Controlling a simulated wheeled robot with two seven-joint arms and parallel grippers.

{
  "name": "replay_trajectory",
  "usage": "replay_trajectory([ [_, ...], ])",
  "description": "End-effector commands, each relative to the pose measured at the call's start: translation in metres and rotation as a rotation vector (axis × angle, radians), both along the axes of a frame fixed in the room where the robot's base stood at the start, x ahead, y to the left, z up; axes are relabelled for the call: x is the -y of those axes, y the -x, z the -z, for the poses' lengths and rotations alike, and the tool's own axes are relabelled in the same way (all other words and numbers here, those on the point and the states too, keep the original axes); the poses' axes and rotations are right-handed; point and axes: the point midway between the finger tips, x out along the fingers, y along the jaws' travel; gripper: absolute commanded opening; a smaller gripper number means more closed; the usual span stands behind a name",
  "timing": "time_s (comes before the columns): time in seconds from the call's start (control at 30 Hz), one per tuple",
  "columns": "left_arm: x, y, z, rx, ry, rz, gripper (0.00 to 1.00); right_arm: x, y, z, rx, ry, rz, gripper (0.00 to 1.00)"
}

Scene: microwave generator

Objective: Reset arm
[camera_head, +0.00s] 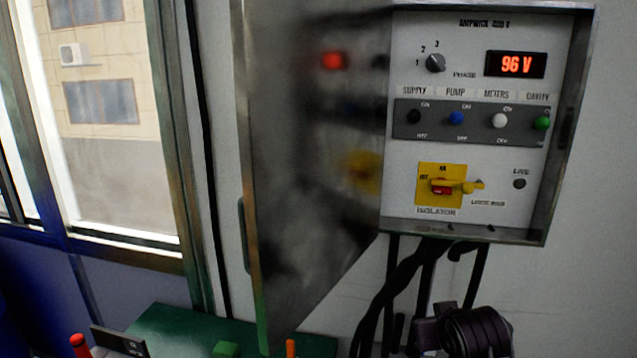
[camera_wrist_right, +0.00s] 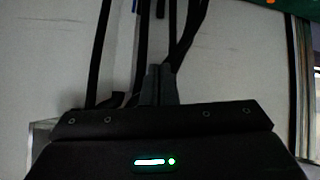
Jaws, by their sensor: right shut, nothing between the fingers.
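My right gripper (camera_wrist_right: 160,82) shows in the right wrist view, its dark fingers together and empty, pointing at a pale wall with black cables. In the head view a dark, rounded part, which looks like my right arm (camera_head: 472,330), is at the bottom right, below the control box (camera_head: 560,130). My left gripper is not in view.
The metal door (camera_head: 315,150) of the box stands open to the left and reflects the panel. The display (camera_head: 515,65) reads 96 V. A yellow isolator switch (camera_head: 450,186) sits low on the panel. Black cables (camera_head: 395,290) hang below. A green surface (camera_head: 175,325) lies lower left.

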Motion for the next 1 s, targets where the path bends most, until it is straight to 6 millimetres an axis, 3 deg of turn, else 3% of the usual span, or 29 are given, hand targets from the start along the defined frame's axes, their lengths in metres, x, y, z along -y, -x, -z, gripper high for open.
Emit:
replay_trajectory([
  [0.03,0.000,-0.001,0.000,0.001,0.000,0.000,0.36,-0.005,0.024,0.029,-0.063,-0.006,-0.017,0.00],
  [0.2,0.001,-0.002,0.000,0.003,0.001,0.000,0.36,-0.016,0.100,0.095,-0.239,-0.020,-0.063,0.00],
  [0.3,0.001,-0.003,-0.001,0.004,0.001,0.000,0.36,-0.019,0.136,0.116,-0.315,-0.026,-0.081,0.00],
  [0.5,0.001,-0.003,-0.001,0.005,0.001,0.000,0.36,-0.023,0.189,0.141,-0.425,-0.038,-0.103,0.00],
  [0.77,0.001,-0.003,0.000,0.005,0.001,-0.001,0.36,-0.026,0.246,0.158,-0.541,-0.051,-0.123,0.00],
  [1.0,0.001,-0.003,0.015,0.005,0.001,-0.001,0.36,-0.028,0.229,0.241,-0.562,-0.049,-0.124,0.00],
])
